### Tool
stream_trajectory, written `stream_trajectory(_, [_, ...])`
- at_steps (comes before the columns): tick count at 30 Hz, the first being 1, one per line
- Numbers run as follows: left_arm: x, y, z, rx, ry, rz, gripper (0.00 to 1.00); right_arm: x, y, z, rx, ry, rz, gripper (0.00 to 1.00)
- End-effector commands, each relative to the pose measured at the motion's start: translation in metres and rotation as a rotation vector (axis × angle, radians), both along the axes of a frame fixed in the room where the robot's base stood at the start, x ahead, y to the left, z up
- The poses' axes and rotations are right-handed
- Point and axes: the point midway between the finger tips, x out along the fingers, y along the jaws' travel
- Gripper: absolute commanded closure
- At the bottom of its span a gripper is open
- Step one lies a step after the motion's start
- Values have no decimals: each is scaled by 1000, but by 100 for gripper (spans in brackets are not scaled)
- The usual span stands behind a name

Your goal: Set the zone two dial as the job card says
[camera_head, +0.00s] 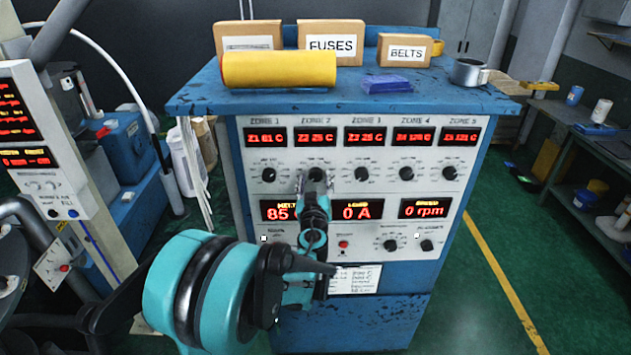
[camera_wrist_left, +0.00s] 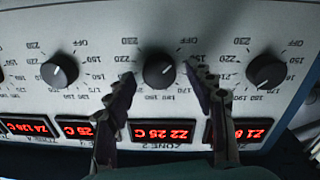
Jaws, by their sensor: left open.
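The zone two dial (camera_wrist_left: 158,70) is a round black knob on the grey panel. The left wrist view shows it upside down, between the two fingers of my open left gripper (camera_wrist_left: 159,74). The fingers stand on either side of it; I cannot tell whether they touch. In the head view my left gripper (camera_head: 315,184) is in front of this dial and hides part of it. The zone two readout (camera_wrist_left: 164,131) shows about 25 C. A white job card (camera_head: 355,280) is low on the cabinet front, partly behind my arm; its text is too small to read.
The zone one dial (camera_wrist_left: 266,72) and zone three dial (camera_wrist_left: 59,71) flank zone two closely. The blue cabinet top (camera_head: 430,98) holds a yellow roll (camera_head: 278,70), labelled boxes and a tape roll (camera_head: 468,71).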

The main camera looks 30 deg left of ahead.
Motion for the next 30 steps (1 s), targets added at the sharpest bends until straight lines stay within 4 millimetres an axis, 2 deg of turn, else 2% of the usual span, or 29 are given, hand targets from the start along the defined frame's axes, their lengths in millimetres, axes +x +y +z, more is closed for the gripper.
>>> stream_trajectory(5, [0, 0, 0, 0, 0, 0, 46, 0, 0, 0, 0, 0, 0, 60])
stream_trajectory(6, [0, 0, 0, 0, 0, 0, 48, 0, 0, 0, 0, 0, 0, 60])
stream_trajectory(11, [0, 0, 0, 0, 0, 0, 90, 0, 0, 0, 0, 0, 0, 60])
stream_trajectory(12, [0, 0, 0, 0, 0, 0, 96, 0, 0, 0, 0, 0, 0, 60])
stream_trajectory(22, [0, 0, 0, 25, 15, 1, 96, 0, 0, -1, 0, 0, 0, 60])
stream_trajectory(30, [0, 0, 0, 149, 92, 1, 96, 0, 0, -6, 0, 0, 0, 60])
